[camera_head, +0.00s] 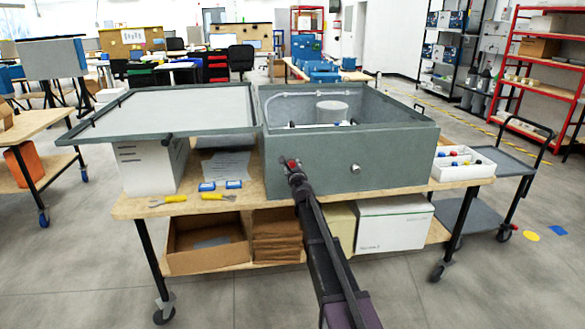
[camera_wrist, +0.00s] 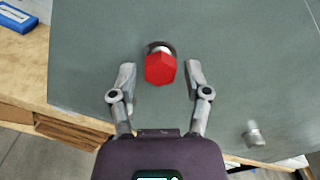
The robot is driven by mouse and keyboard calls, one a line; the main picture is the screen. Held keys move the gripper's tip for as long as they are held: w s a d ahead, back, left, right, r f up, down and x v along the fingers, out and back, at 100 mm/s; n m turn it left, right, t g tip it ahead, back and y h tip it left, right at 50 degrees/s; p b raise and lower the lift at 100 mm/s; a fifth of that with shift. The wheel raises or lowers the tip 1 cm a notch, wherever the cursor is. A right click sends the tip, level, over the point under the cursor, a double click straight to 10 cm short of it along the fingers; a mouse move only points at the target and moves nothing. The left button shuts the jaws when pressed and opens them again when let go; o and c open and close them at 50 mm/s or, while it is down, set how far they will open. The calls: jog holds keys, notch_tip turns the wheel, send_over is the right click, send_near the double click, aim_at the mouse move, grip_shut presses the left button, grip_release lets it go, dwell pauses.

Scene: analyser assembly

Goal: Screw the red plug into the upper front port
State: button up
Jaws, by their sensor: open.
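The red plug (camera_wrist: 160,69) sits at a port on the front face of the grey-green analyser box (camera_head: 400,158). A dark ring and silver collar (camera_wrist: 160,48) show just behind the plug; how deep it is threaded I cannot tell. In the head view the plug is a small red spot (camera_head: 291,163), partly hidden by my gripper (camera_head: 296,174). In the wrist view my gripper (camera_wrist: 160,76) is open, with one finger on each side of the plug and gaps between. A silver fitting (camera_head: 355,168) sits lower right on the same face; it also shows in the wrist view (camera_wrist: 254,134).
The box stands on a wheeled wooden bench (camera_head: 130,207), its lid (camera_head: 180,108) open to the left. Yellow-handled tools (camera_head: 168,200) and blue-white packs (camera_head: 207,186) lie left. A white bin (camera_head: 463,164) with coloured parts stands right. The front face around my gripper is mostly clear.

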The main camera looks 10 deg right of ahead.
jog(key=n, duration=1)
jog(key=shift+n, duration=0.3)
grip_shut()
